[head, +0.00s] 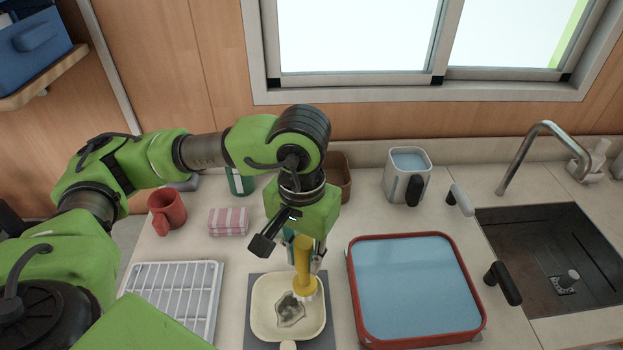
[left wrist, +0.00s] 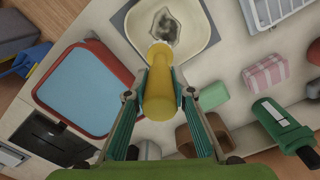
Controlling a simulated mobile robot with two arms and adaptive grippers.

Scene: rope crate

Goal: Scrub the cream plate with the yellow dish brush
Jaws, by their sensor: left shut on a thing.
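The cream plate (head: 261,325) lies on a grey mat in the head view, with a grey, dirty-looking patch (head: 290,310) in its middle. The plate also shows at the top of the left wrist view (left wrist: 203,35). My left gripper (head: 303,258) points down over the plate's far right part and is shut on the yellow dish brush (head: 302,262). The brush is roughly upright, its pale head low over the plate beside the patch. I cannot tell whether the bristles touch. In the left wrist view the brush handle (left wrist: 159,95) sits between both fingers. My right gripper is not in view.
A red-rimmed tub (head: 481,322) of blue water stands right of the plate, a white rack (head: 215,275) left. Behind are a red mug (head: 166,210), a pink striped cloth (head: 228,222) and a grey jug (head: 407,185). The sink (head: 545,240) is at the right.

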